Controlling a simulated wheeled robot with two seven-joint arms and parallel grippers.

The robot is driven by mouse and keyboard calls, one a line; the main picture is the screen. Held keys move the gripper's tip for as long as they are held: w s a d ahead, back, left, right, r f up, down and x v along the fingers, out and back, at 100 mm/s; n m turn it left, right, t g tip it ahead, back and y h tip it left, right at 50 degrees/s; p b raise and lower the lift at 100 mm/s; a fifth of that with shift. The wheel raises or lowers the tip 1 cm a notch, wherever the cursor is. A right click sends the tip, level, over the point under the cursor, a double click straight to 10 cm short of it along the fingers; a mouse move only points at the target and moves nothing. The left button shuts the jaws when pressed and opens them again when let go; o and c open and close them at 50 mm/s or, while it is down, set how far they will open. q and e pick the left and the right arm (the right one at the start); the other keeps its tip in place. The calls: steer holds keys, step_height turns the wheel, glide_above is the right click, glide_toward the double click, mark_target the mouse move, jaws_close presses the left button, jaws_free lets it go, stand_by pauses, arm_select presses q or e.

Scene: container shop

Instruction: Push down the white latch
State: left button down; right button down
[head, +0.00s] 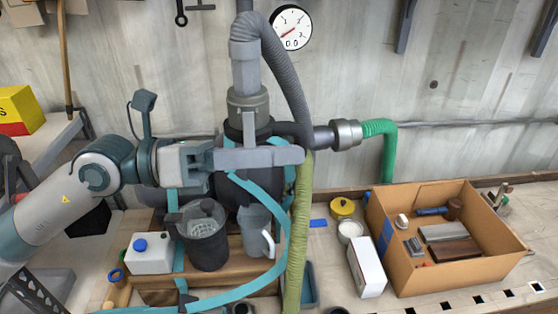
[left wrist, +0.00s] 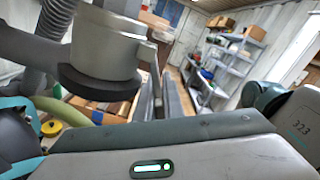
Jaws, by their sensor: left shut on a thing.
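My left gripper (head: 285,156) comes in from the left and lies across the front of the dark vessel (head: 234,130), just below a grey cylinder (head: 248,103). In the left wrist view, the cylinder (left wrist: 100,45) stands over a black ring. A pale, latch-like lever (left wrist: 147,52) sticks out from its side and runs down toward my fingers (left wrist: 160,98). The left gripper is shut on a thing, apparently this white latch. The fingers hide the grip itself in the head view. My right gripper is not in view.
A grey hose (head: 288,75) and a yellow-green hose (head: 299,230) pass close to the fingers. A cardboard box (head: 440,278) and a white carton (head: 367,268) stand at right.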

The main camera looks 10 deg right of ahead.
arm_select(q)
steer(key=b, duration=0.1)
steer(key=m+b, duration=0.1)
steer(key=shift+w+f+m+b, duration=0.15)
steer(key=shift+w+m+b, duration=0.15)
steer(key=shift+w+b, duration=0.05)
steer(key=c, duration=1.9)
jaws_free()
steer(key=shift+o, duration=0.2)
steer(key=shift+a, duration=0.1)
